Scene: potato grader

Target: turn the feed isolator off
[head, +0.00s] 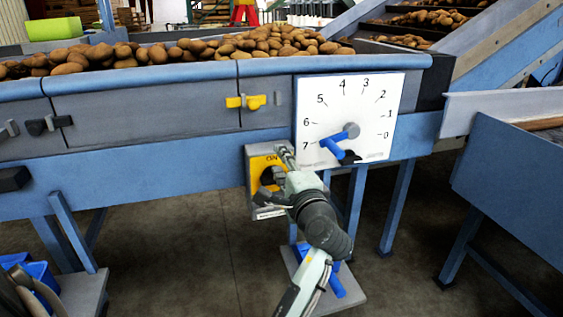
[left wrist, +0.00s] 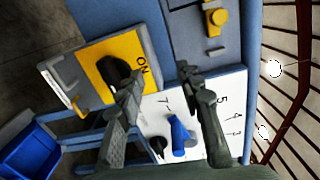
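My right gripper is not in view.
A white dial board (head: 375,115) numbered 0 to 7, with a blue lever (head: 333,147), stands close right of the isolator. A yellow latch (head: 246,102) sits above. Potatoes (head: 150,55) fill the trough. Blue legs and a low plate stand below.

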